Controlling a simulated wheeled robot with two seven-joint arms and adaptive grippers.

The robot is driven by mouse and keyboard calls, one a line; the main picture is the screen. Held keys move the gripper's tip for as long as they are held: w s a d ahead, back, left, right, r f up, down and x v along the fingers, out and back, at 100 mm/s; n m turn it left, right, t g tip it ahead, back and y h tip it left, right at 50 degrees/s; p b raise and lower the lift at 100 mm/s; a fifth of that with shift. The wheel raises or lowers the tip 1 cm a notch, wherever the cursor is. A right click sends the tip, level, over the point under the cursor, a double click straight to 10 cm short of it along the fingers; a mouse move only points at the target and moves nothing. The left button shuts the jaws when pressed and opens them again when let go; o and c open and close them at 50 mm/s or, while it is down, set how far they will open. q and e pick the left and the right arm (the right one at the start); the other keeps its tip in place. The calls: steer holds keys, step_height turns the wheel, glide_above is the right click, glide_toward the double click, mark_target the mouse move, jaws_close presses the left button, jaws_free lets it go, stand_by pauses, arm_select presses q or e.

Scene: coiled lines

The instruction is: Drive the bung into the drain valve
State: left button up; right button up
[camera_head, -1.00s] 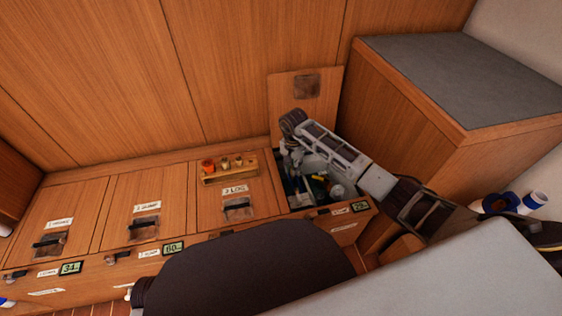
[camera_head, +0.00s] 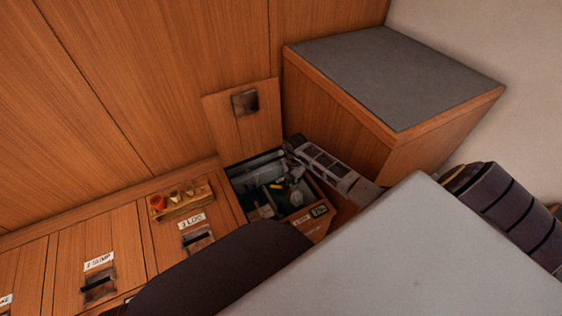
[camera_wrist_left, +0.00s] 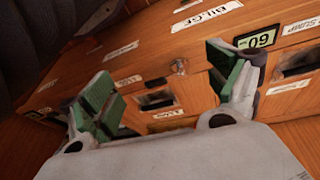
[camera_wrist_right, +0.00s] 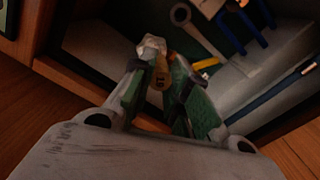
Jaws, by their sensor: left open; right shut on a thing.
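My right gripper (camera_head: 294,178) reaches into the open locker (camera_head: 272,190) from the right in the head view. In the right wrist view its green-padded fingers (camera_wrist_right: 164,95) are shut on a small tan wooden bung (camera_wrist_right: 159,77) with a dark number. A whitish lump (camera_wrist_right: 151,46) shows just beyond the bung; I cannot tell whether it is part of the drain valve. No drain valve stands out clearly. My left gripper (camera_wrist_left: 172,98) is open and empty in the left wrist view, facing locker fronts with labels.
A wooden rack (camera_head: 182,199) with several small plugs, one orange, sits on the closed LOG lid left of the opening. The raised lid (camera_head: 244,114) leans behind it. A grey-topped wooden box (camera_head: 390,75) stands right. Pipes and blue-handled tools (camera_wrist_right: 240,22) crowd the locker.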

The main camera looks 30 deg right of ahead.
arm_select(q)
steer(key=shift+w+d+r, duration=0.15)
steer(key=shift+d+r, duration=0.05)
steer(key=shift+r, duration=0.15)
arm_select(e)
steer(key=shift+s+d+f, duration=0.25)
steer(key=shift+d, duration=0.4)
steer(key=shift+s+d+f, duration=0.2)
steer(key=shift+s+d, duration=0.05)
steer(key=shift+d, duration=0.4)
steer(key=shift+f, duration=0.1)
arm_select(q)
steer(key=shift+t+h, duration=0.7)
steer(key=f+b, duration=0.1)
steer(key=d+f+b, duration=0.1)
steer(key=f+b, duration=0.1)
steer(key=d+f+b, duration=0.1)
steer(key=shift+w+d+f+b, duration=0.2)
steer(key=shift+w+f+b, duration=0.1)
steer(key=shift+w, duration=0.1)
arm_select(e)
step_height(320, 180, down, 6)
steer(key=shift+r, duration=0.25)
arm_select(q)
steer(key=shift+w+r, duration=0.15)
steer(key=shift+r, duration=0.15)
stand_by(1.2)
